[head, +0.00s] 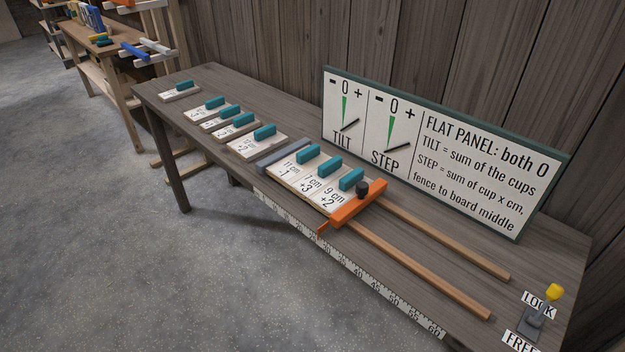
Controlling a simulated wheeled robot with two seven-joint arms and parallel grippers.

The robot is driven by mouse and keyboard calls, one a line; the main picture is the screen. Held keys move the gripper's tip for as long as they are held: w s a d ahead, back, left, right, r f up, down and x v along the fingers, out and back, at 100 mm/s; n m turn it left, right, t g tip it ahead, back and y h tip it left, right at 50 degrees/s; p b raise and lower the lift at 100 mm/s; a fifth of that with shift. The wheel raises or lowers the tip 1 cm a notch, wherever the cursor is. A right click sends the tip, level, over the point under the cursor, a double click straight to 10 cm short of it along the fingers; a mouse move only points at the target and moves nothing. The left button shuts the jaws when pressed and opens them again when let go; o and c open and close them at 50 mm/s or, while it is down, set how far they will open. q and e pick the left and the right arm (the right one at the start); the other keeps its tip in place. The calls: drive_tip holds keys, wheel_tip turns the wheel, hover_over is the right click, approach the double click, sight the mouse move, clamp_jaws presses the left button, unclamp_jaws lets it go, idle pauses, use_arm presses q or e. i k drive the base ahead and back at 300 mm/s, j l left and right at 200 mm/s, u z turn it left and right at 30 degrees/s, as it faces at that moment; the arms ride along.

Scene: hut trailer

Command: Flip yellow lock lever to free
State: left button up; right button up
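The lock lever has a yellow knob (555,292) on a short stalk above a dark grey base (530,322). It stands at the near right end of the workbench, at the lower right of the head view. The LOCK label (537,299) is behind the base and the FREE label (519,342) is in front, cut by the picture's bottom edge. The stalk leans up and back, with its knob beside the LOCK label. Neither of my grippers is in the head view.
The workbench (465,240) runs along a plank wall. An orange clamp bar (352,207) with a black knob presses by a row of teal-handled boards (300,172). Two wooden rails (410,268) extend toward the lever. A sign panel (440,150) stands behind. Open floor lies left.

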sight(555, 291)
drive_tip(key=l+z, duration=0.2)
drive_tip(key=z, duration=1.3)
drive_tip(key=k+l, duration=0.05)
